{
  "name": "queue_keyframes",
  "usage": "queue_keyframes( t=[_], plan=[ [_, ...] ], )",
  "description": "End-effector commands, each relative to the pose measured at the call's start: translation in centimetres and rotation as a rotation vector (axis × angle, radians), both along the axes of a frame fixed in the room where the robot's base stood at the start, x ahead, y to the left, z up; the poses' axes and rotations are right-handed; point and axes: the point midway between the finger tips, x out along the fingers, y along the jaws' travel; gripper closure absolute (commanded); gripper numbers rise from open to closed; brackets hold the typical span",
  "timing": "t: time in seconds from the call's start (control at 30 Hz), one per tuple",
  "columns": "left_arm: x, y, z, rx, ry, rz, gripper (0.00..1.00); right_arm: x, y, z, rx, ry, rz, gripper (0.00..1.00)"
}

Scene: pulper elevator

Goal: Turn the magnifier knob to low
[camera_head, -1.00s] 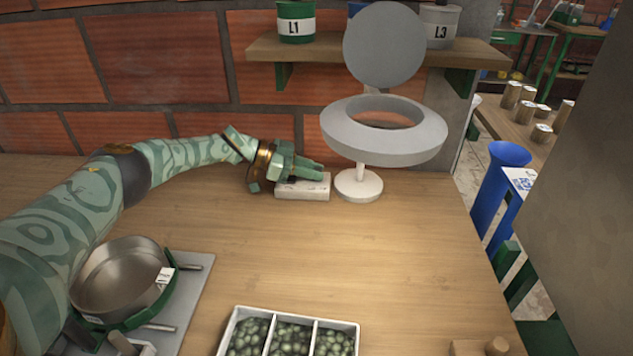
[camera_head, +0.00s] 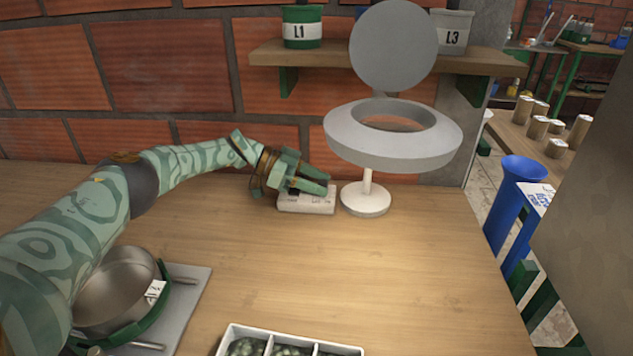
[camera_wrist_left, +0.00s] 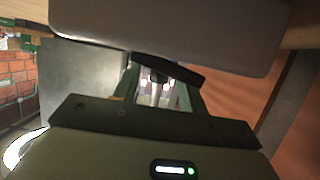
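The white magnifier control box (camera_head: 306,204) lies on the table at the back, just left of the lamp base. A small dark part, possibly the knob, and faint lettering show on its top, partly hidden by my gripper. The magnifier (camera_head: 392,150) is a grey ring on a white stem, with its round grey lid raised. My left gripper (camera_head: 322,182) is directly above the box, its two green fingers apart and pointing right. The fingers (camera_wrist_left: 158,92) also show apart in the left wrist view. I cannot tell whether they touch the box. My right gripper is out of view.
A steel pan (camera_head: 118,288) on a grey plate stands at front left, beneath my left arm. A white divided tray (camera_head: 240,331) is at the front edge of view. A shelf (camera_head: 345,56) with labelled pots is behind the magnifier. The middle of the table is clear.

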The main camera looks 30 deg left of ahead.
Motion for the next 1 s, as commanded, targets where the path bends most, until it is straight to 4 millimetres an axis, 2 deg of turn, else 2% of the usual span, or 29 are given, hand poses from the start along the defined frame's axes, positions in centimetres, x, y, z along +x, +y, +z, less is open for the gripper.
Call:
queue_keyframes(
  t=[0.23, 0.37, 0.8, 1.0],
  plan=[
    [-0.1, 0.2, 0.1, 0.000, 0.000, 0.000, 0.58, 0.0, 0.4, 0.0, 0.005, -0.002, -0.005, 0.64],
    [-0.7, 1.6, 0.8, 0.000, -0.001, 0.003, 0.58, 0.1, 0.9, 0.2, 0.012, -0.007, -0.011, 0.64],
    [-5.0, 11.0, 4.7, 0.001, 0.001, 0.004, 0.58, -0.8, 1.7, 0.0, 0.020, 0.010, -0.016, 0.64],
    [-6.0, 13.2, 5.8, 0.001, 0.001, 0.001, 0.58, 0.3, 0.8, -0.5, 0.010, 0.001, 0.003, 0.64]
  ],
)
